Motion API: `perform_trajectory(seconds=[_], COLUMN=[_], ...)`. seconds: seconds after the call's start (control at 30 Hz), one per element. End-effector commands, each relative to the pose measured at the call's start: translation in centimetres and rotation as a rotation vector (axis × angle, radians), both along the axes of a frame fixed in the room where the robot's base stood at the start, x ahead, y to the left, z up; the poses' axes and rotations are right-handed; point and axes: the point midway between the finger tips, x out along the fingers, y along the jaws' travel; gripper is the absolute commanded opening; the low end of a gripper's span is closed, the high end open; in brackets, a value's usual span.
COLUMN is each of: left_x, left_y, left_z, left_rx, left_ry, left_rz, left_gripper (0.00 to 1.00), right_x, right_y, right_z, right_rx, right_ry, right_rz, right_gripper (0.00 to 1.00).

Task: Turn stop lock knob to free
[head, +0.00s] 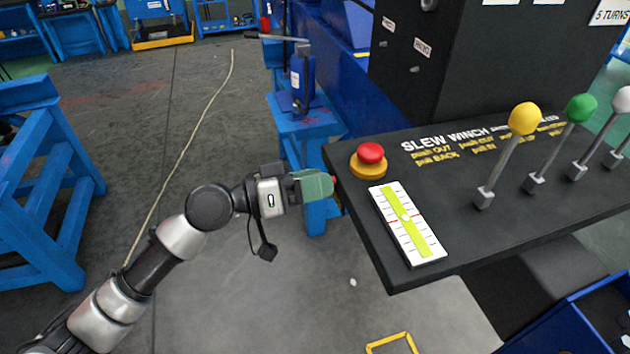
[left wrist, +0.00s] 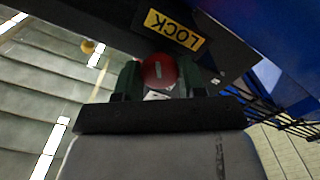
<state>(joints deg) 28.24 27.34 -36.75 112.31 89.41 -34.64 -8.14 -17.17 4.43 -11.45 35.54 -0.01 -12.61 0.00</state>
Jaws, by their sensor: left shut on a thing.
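The red round stop lock knob (left wrist: 158,70) shows in the left wrist view with a short pale mark on its face. A yellow LOCK label (left wrist: 174,30) is beside it, upside down in that view. My left gripper (left wrist: 160,76) has its green fingers on both sides of the knob and is shut on it. In the head view my left gripper (head: 320,185) reaches the left side edge of the black console (head: 350,215). My right gripper is not in view.
On the console top are a red mushroom button (head: 371,153) on a yellow base, a white level gauge (head: 407,222) and several levers, including a yellow-knobbed one (head: 525,119). A blue stand (head: 297,130) with a blue jack is close behind my gripper.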

Motion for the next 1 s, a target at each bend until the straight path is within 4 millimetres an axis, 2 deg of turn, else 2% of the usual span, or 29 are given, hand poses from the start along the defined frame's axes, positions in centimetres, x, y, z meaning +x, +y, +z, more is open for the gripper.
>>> perform_trajectory(seconds=[0.6, 1.0], left_x=[0.2, 0.3], left_y=[0.1, 0.1], left_z=[0.2, 0.0], left_rx=[-0.185, -0.274], left_ry=[0.558, 0.837], left_rz=[0.003, 0.002], left_gripper=[0.16, 0.16], right_x=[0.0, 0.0], right_y=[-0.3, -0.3], right_z=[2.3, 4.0], right_rx=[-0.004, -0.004], right_ry=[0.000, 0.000], right_rz=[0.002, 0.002], right_gripper=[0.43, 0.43])
